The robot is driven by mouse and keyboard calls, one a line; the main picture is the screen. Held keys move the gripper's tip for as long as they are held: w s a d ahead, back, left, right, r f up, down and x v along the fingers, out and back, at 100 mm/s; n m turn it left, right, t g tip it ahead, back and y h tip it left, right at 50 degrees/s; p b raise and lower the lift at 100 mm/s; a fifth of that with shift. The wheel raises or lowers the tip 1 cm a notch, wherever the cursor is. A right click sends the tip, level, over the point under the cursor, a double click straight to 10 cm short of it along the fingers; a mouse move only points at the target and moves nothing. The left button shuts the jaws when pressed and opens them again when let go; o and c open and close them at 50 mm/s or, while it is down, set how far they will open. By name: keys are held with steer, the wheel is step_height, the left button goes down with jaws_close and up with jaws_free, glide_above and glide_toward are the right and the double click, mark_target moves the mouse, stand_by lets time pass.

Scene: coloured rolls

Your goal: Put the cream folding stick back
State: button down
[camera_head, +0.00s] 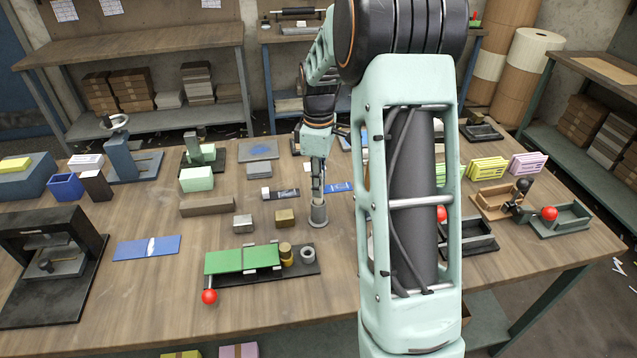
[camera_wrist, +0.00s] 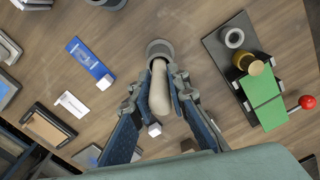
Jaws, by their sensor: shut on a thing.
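The cream folding stick (camera_wrist: 159,98) is between the fingers of my gripper (camera_wrist: 158,80) in the wrist view, long and rounded. Its far end meets the opening of a grey round holder (camera_wrist: 159,46); I cannot tell how deep it sits. In the head view my gripper (camera_head: 318,188) points down just above the same holder (camera_head: 318,217), which stands on the table. The stick is mostly hidden there by the fingers.
A green plate device (camera_head: 228,262) with a red ball handle (camera_head: 209,296) lies in front left of the holder. A blue card (camera_head: 147,248) lies further left. My arm covers the table on the right.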

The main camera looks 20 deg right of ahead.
steer(key=shift+f, duration=0.45)
steer(key=c, duration=1.8)
jaws_free()
